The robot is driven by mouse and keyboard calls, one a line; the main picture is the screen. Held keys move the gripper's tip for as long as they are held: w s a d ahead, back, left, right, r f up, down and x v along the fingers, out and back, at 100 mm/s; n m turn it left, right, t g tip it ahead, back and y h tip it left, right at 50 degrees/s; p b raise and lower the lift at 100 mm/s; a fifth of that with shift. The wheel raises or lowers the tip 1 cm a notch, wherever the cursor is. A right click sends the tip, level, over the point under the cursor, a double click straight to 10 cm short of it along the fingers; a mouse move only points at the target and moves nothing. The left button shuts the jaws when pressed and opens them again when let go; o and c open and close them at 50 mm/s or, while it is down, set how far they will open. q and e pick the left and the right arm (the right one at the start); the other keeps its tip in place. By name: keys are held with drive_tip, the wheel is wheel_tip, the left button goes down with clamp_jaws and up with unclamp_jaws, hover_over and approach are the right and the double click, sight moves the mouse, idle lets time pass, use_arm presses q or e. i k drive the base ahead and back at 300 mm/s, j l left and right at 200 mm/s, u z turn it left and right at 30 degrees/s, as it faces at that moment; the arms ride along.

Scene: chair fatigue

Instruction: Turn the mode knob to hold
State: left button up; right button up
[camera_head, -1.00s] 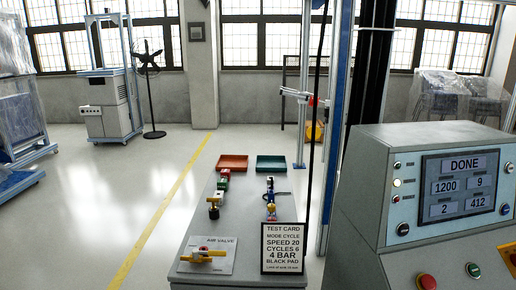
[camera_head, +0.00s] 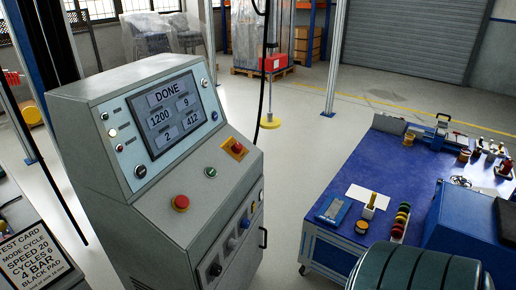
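The grey control console (camera_head: 150,140) stands left of centre, turned at an angle. Its screen (camera_head: 163,112) reads DONE, with 1200, 9, 2 and 412 below. Small round controls flank the screen, including a dark knob (camera_head: 140,171) at its lower left and another (camera_head: 214,116) at its lower right. Several more knobs run along the lower front face, including a black one (camera_head: 215,269) and a blue one (camera_head: 232,244). The labels are too small to read, so I cannot tell which is the mode knob. Neither gripper is in view.
A red button (camera_head: 180,203), a green button (camera_head: 210,172) and a red button on yellow (camera_head: 236,149) sit on the console's ledge. The test card (camera_head: 35,260) stands at lower left. A blue workbench (camera_head: 330,235) holds parts at right. Open floor lies between console and bench.

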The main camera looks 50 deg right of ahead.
sight(216, 270)
drive_tip(key=z, duration=0.45)
drive_tip(key=l+z, duration=0.15)
drive_tip(key=z, duration=0.75)
drive_tip(key=k+l, duration=0.1)
drive_tip(key=l, duration=0.45)
drive_tip(key=k+l, duration=0.1)
drive_tip(key=l, duration=0.5)
drive_tip(key=k+l, duration=0.1)
drive_tip(key=l, duration=0.45)
drive_tip(key=k+l, duration=0.1)
drive_tip(key=l, duration=0.5)
drive_tip(key=z, duration=0.05)
